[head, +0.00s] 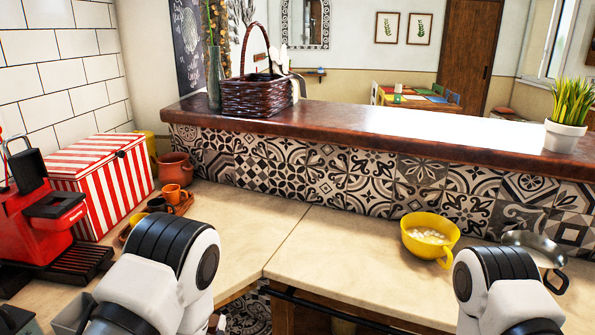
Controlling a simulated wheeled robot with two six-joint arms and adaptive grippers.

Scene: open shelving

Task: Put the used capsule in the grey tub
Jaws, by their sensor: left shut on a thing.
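My left gripper (16,319) shows only in part, as a dark shape at the bottom left corner. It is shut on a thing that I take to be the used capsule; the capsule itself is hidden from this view. A small grey box-like piece (73,315), which looks like the grey tub, shows just right of the gripper, partly covered by my left arm and cut by the frame edge. My right arm enters at bottom right; its gripper is out of view.
A red coffee machine (38,215) stands at the left, beside a red-and-white striped box (105,183). Orange cups (172,193) stand on a wooden tray. A yellow bowl (430,238) and a metal pan (536,249) stand on the right counter. The counter middle (300,240) is clear.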

